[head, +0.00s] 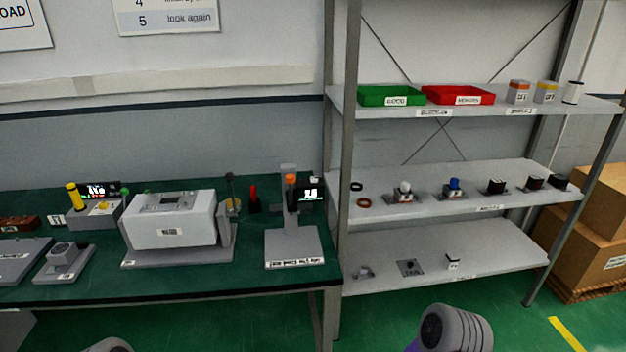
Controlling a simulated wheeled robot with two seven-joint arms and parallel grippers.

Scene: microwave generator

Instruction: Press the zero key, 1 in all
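No key that I can read as the zero key shows; the labels are too small. On the green bench (180,283) stands a grey device with a small lit display (102,189) and a yellow-topped post. Right of it is a white and grey box-shaped machine (172,220) with a panel of small controls on top. Further right is a grey stand (295,245) with an orange knob and a small lit display (310,194). Neither gripper is in view. Only rounded grey parts of my arms show at the bottom edge.
A metal shelf rack (450,205) stands right of the bench. It holds a green tray (390,96), a red tray (458,95) and several small parts. Cardboard boxes (590,235) sit on a pallet at the far right. The bench's front strip is mostly clear.

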